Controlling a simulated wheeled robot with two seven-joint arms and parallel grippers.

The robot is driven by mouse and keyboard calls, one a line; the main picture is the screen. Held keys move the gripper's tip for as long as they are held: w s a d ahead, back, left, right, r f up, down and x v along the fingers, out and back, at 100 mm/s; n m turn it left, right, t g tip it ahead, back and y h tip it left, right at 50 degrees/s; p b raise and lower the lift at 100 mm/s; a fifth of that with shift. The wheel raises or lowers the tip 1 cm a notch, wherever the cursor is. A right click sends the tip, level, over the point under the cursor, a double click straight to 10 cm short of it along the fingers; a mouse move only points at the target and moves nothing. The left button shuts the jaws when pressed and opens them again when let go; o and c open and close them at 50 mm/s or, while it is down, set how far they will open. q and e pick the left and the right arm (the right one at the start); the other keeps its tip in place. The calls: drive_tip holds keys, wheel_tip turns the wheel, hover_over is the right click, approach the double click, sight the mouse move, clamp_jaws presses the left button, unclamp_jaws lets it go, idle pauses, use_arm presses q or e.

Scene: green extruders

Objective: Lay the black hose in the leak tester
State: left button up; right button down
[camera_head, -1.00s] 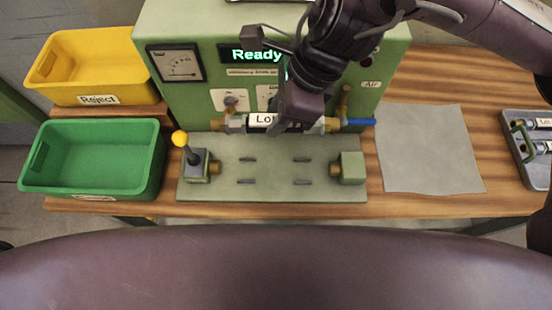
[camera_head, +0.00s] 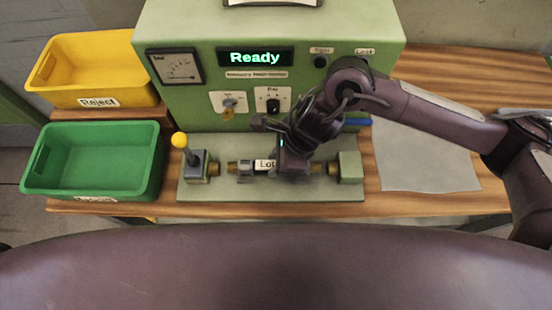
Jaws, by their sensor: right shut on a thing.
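The black hose (camera_head: 246,165) with a white "Lot" label lies level over the leak tester's green base plate (camera_head: 245,193). It is between the left clamp block (camera_head: 195,165) with the yellow-knobbed lever (camera_head: 180,140) and the right green end block (camera_head: 349,168). My right gripper (camera_head: 289,168) is shut on the hose right of the label and covers part of it. A small gap shows between the hose's left end and the left clamp's brass nozzle. The right end is close to the right nozzle. I cannot tell whether the hose touches the supports. My left gripper is out of view.
The tester cabinet (camera_head: 200,110) stands behind the plate, its display (camera_head: 255,57) reading "Ready". A green bin (camera_head: 90,160) and a yellow Reject bin (camera_head: 85,65) stand at left. A grey mat (camera_head: 425,165) lies empty at right, partly under my right arm.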

drive_tip(key=shift+f, duration=0.25)
drive_tip(key=c, duration=1.1)
unclamp_jaws()
drive_tip(key=shift+c, duration=0.2)
drive_tip(key=shift+r, duration=0.15)
drive_tip(key=b+v, duration=0.1)
drive_tip(key=v, duration=1)
drive_tip(key=shift+d+r, duration=0.25)
drive_tip(key=shift+r, duration=0.1)
